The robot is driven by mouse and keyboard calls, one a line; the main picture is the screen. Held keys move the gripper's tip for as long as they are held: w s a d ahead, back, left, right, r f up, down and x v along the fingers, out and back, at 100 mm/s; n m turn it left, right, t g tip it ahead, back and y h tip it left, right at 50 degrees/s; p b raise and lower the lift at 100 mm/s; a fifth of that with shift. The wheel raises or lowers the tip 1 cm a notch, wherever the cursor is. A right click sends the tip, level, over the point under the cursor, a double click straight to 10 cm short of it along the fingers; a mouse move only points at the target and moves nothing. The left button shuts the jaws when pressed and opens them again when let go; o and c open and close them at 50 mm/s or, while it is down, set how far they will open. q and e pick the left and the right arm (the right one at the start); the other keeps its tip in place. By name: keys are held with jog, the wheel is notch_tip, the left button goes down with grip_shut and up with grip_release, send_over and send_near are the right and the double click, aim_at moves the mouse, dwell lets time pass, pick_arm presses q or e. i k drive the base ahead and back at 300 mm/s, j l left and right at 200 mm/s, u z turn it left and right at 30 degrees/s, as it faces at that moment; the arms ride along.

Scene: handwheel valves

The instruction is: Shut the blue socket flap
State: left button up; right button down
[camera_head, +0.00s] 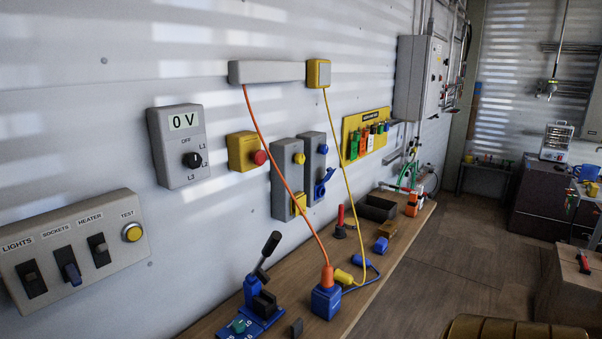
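A narrow grey socket box (314,160) is on the wall near the middle of the camera_head view. It has a round blue knob (323,149) near its top. The blue socket flap (325,183) is on its lower part and stands out from the box at a slant, so it looks open. The socket opening behind it is too small to make out. Neither of my grippers is in view, and nothing touches the flap.
A similar grey box (282,183) with a yellow flap (300,204) is just left. Orange (275,150) and yellow (338,145) cables hang nearby. Below, the wooden bench (385,262) carries a blue plug box (326,301), a lever device (262,300) and a red-handled tool (341,221).

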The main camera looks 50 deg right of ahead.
aim_at(330, 171)
jog(key=z, duration=1.7)
jog(key=i+l+u, duration=0.1)
jog(key=u, duration=0.25)
jog(key=l+u, duration=0.15)
jog(key=u, duration=0.15)
jog(key=i+l+u, duration=0.1)
jog(key=u, duration=0.25)
jog(key=l, duration=0.1)
